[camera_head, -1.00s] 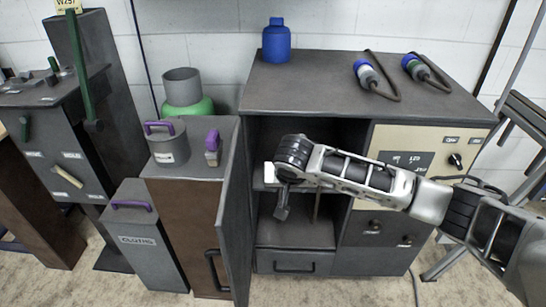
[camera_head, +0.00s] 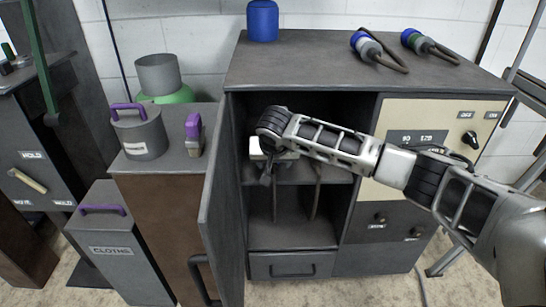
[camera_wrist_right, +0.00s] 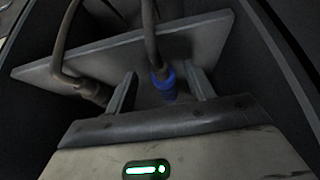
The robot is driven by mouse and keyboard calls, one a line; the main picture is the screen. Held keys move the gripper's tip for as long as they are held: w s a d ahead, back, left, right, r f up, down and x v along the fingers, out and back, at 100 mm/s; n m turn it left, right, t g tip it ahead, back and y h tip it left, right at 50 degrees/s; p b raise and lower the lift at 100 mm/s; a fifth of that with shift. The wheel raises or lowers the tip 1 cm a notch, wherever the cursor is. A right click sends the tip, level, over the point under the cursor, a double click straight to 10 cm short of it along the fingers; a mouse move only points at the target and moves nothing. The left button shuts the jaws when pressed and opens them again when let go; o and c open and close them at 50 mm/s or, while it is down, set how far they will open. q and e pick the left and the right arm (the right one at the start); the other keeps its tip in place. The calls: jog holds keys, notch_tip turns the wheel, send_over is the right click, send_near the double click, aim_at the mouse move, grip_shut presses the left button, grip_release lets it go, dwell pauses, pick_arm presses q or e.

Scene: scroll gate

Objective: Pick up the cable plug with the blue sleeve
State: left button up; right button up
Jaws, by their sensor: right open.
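In the right wrist view, a plug with a blue sleeve (camera_wrist_right: 167,84) lies on a grey shelf, its brown cable running away upward in the picture. My right gripper (camera_wrist_right: 162,88) is open, with a finger on either side of this plug; I cannot tell whether they touch it. A second, brownish plug (camera_wrist_right: 97,93) on its own cable lies left of the left finger. In the head view my right gripper (camera_head: 266,172) is at the shelf inside the open cabinet, and the plug is hidden there. My left gripper is not in view.
Two other blue-ended plugs, a left one (camera_head: 366,46) and a right one (camera_head: 416,41), lie on the cabinet top (camera_head: 300,72) with a blue bottle (camera_head: 262,20). The open door (camera_head: 222,210) stands close left of my gripper. The shelf (camera_head: 325,174) edge is nearby.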

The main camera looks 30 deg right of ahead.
jog(key=w, duration=0.1)
jog(key=w+d+b, duration=0.1)
jog(key=w+d, duration=0.1)
jog(key=w, duration=0.1)
jog(key=shift+f+b, duration=0.1)
jog(key=shift+b, duration=0.2)
jog(key=shift+w+d+f, duration=0.1)
jog(key=shift+w, duration=0.2)
jog(key=shift+w+f+b, duration=0.1)
jog(key=shift+f+b, duration=0.25)
jog(key=shift+b, duration=0.05)
jog(key=shift+d, duration=0.1)
grip_shut()
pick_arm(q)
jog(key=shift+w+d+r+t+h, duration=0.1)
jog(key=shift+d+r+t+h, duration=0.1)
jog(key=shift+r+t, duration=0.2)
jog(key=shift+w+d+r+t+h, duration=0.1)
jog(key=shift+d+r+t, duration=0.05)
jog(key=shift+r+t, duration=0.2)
pick_arm(e)
jog(key=shift+r, duration=0.1)
